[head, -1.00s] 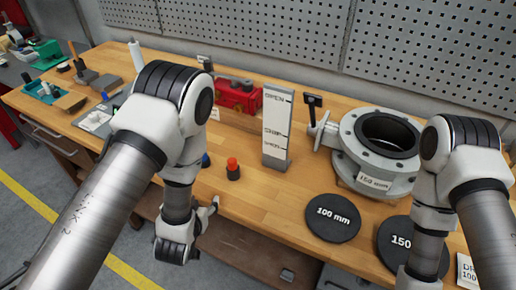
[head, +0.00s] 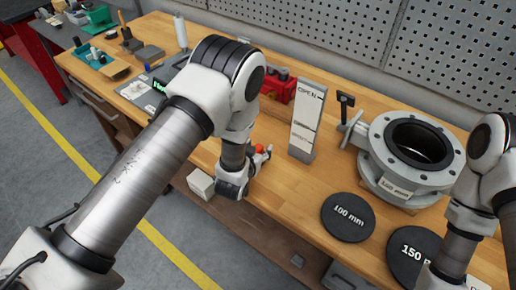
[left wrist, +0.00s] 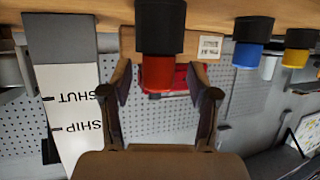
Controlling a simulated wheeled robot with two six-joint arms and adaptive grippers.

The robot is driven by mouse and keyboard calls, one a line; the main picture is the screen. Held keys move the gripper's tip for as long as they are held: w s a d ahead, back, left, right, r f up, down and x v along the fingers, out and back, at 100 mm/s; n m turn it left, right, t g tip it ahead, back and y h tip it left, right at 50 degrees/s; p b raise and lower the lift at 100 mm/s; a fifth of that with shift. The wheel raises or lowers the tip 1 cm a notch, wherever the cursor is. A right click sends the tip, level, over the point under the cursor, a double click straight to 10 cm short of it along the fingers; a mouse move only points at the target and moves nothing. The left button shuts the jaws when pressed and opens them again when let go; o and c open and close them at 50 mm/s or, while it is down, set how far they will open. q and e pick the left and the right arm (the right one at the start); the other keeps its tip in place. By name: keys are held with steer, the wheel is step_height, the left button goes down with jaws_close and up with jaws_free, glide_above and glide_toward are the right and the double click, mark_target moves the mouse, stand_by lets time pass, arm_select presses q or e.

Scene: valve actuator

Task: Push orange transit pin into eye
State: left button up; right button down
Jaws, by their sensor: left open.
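My left gripper (left wrist: 162,80) is open, with one finger on each side of the orange top in the upside-down wrist view. I cannot tell whether either finger touches it. In the head view my left gripper (head: 262,155) is mostly hidden beside it. A red unit (head: 279,87) sits behind. I cannot make out a separate pin or eye. My right gripper is out of view.
A board (head: 307,122) marked OPEN stands right of the cylinder. A grey flanged valve (head: 367,160) stands further right, with black discs (head: 348,217) in front. Blue (left wrist: 250,54) and yellow (left wrist: 296,57) topped items stand nearby. A pegboard (head: 440,60) backs the bench.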

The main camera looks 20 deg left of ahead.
arm_select(q)
steer(key=c, duration=0.4)
steer(key=shift+d, duration=0.15)
jaws_close()
